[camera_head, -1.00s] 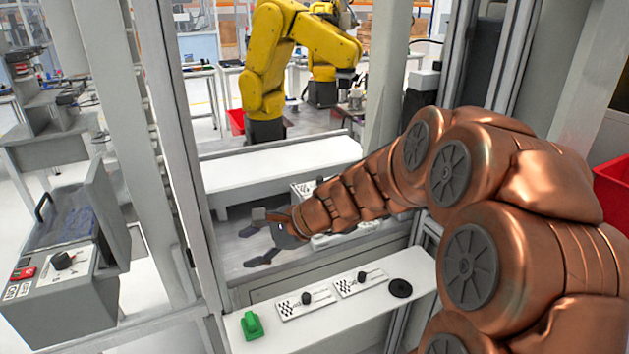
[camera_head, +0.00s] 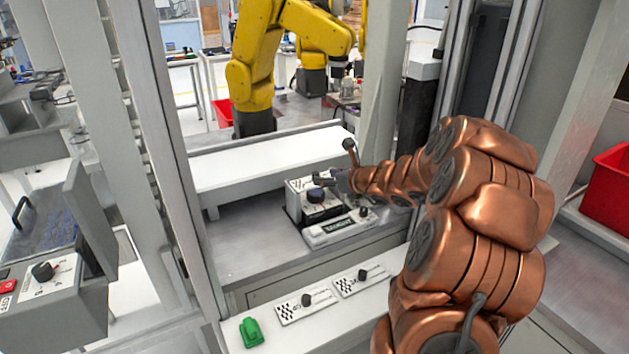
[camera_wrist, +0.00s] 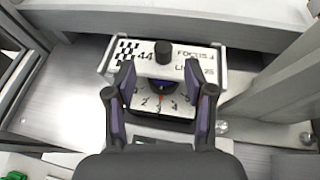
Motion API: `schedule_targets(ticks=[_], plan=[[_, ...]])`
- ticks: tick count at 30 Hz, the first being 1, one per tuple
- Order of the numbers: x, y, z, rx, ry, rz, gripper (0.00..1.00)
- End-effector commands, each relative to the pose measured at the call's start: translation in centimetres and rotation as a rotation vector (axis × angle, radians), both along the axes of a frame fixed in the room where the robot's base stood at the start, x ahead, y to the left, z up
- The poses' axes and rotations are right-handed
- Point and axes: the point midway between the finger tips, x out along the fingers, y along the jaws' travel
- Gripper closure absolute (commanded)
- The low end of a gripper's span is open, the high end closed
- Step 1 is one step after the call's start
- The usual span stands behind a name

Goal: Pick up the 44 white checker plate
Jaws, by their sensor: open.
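The 44 white checker plate (camera_wrist: 178,62) lies ahead of my gripper in the wrist view. It is white with a black-and-white checker patch, the number 44, the word FOCUS and a black knob in its middle. My gripper (camera_wrist: 158,80) is open, its two purple-lined fingers apart on the left and right of the knob, with nothing held between them. The fingers overlap part of the plate in the picture; I cannot tell whether they touch it. In the head view my gripper (camera_head: 338,168) is over the control box in the cell, partly hidden by my arm.
A front panel (camera_head: 335,229) with a green label is close by. Two white knob plates (camera_head: 305,306) and a green object (camera_head: 251,333) are on the front shelf. Grey posts (camera_head: 165,150) flank the opening.

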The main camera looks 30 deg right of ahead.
Motion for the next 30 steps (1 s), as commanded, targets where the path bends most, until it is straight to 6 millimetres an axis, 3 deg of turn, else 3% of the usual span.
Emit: schedule_targets(ticks=[15, 25, 30], plan=[[4.4, 0.1, -1.7, -0.002, 0.001, 0.005, 0.46], [4.9, 0.2, -1.9, -0.001, 0.000, 0.006, 0.46], [4.8, 0.2, -1.9, -0.001, 0.000, 0.006, 0.62]])
